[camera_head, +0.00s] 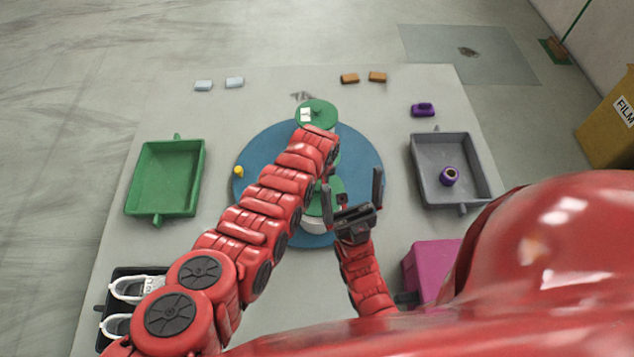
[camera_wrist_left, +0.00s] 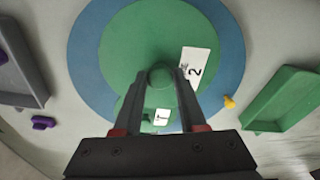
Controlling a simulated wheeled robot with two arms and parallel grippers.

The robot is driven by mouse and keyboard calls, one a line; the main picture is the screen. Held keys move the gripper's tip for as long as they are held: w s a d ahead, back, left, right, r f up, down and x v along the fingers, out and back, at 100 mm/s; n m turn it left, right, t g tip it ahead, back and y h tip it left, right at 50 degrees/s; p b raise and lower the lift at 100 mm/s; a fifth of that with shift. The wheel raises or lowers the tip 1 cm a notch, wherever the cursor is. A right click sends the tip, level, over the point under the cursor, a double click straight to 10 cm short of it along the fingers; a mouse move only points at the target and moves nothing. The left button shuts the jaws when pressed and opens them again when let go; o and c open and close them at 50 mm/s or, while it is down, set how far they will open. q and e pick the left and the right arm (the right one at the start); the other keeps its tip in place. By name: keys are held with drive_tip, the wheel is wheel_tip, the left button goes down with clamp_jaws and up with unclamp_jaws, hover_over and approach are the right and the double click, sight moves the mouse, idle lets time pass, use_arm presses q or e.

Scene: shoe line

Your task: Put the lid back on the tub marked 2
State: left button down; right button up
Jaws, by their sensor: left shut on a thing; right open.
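A round green lid (camera_wrist_left: 125,45) with a white label reading 2 fills the middle of the left wrist view. My left gripper (camera_wrist_left: 160,77) is shut on its knob. In the head view my left arm covers much of the middle, and only green patches show beside it. A pale tub (camera_head: 313,227) with green on top stands near the front of the blue turntable (camera_head: 262,150); its mark is hidden. I cannot tell whether the held lid touches a tub. A second green lid (camera_head: 325,106), labelled 1 (camera_wrist_left: 162,117), lies at the far side. My right gripper (camera_head: 352,182) is open beside the pale tub.
A green tray (camera_head: 165,178) is at left, and a grey tray (camera_head: 472,160) at right holds a purple ring-shaped item (camera_head: 449,176). A small yellow piece (camera_head: 238,171) is at the turntable's left edge. A magenta box (camera_head: 430,265) stands at front right, white shoes (camera_head: 130,290) at front left.

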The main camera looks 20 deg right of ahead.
sight(318, 192)
use_arm(q)
drive_tip(key=shift+f+b, duration=2.6)
drive_tip(key=shift+f, duration=0.35)
drive_tip(key=shift+s+r, duration=0.1)
drive_tip(key=shift+s, duration=0.05)
drive_tip(key=shift+f, duration=0.25)
idle(0.4)
unclamp_jaws()
idle(0.3)
drive_tip(key=shift+r, duration=0.1)
